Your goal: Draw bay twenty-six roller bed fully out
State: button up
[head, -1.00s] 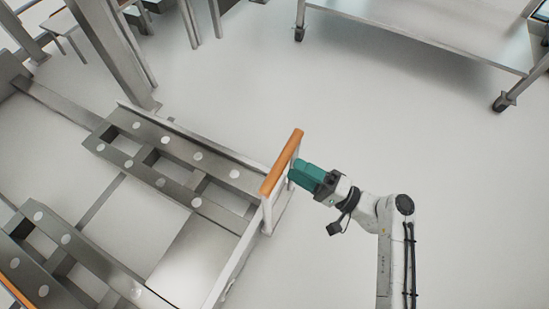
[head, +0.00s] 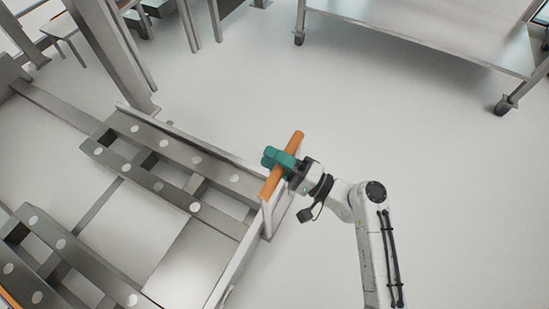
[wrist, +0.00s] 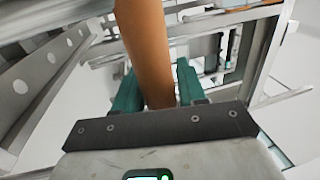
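The roller bed has an orange handle bar (head: 282,163) on its front end. The grey roller bed frame (head: 228,178) lies to the left of my gripper. My gripper (head: 279,158) has teal fingers that reach across the bar, one on each side of it. In the wrist view the orange handle (wrist: 148,45) runs down between the two teal fingers (wrist: 160,90). The fingers look spread around it, and firm contact on both sides does not show. No bay number can be read.
A second grey roller bed (head: 62,243) lies at the lower left. A grey upright post (head: 110,50) stands behind the beds. A wheeled metal table (head: 430,30) stands at the top right. The floor right of the handle is clear.

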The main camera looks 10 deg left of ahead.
grip_shut()
jog(key=v, duration=0.3)
jog(key=p+v, duration=0.1)
jog(key=shift+s+d+r, duration=0.1)
jog(key=shift+d+r, duration=0.2)
jog(key=shift+d, duration=0.15)
jog(key=shift+o, duration=1.6)
grip_release()
jog(key=shift+d, duration=0.15)
